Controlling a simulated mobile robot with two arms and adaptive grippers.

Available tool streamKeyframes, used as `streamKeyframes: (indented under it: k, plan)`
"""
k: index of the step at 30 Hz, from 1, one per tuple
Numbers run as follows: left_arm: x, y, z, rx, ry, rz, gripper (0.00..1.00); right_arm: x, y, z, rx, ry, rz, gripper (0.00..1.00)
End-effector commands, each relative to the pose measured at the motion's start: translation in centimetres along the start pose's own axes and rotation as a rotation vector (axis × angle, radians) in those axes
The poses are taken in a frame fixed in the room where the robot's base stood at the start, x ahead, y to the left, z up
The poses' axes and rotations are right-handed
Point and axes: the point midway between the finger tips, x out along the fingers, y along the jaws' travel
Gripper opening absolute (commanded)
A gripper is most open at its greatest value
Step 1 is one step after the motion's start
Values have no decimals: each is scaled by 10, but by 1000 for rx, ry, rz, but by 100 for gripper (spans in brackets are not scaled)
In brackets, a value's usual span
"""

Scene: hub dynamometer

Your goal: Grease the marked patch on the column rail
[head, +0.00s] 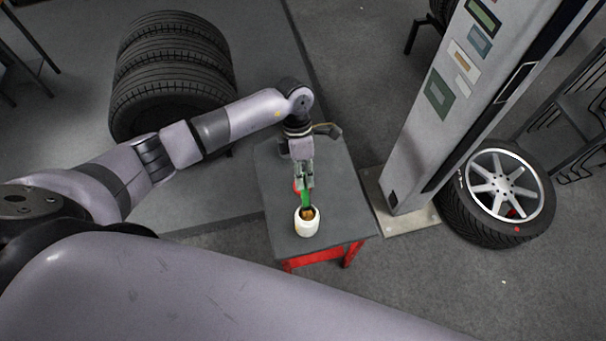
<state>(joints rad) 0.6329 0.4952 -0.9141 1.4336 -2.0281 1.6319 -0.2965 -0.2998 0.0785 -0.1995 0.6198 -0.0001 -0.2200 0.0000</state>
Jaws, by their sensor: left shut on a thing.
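My left gripper (304,184) is shut on a green-handled tool (305,199), probably a brush, over a small table. The tool's lower end is at the mouth of a white jar (307,226) with brown-orange content. I cannot tell how deep it reaches. The grey column (425,135) stands to the right of the table, with a dark rail (490,120) along its right side. A thin pale outline marks a patch (515,82) on that rail. My right gripper is not in view.
The jar stands on a grey-topped table (345,205) with a red frame. Stacked tyres (170,75) stand at the back left. A wheel (497,190) lies by the column's base, and a dark rack (575,120) is at the far right. Floor is clear right of the table's front.

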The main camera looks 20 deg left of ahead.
Motion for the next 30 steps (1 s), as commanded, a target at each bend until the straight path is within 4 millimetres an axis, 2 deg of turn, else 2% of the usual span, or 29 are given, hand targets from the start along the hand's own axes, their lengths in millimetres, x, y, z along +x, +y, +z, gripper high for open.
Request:
streamKeyframes:
  k: [17, 30]
  plan:
    - [0, -1, -1, 0, 2, -2, 0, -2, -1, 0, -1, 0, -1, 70]
    - [-33, -13, 0, 0, 2, 0, 0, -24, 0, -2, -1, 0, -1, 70]
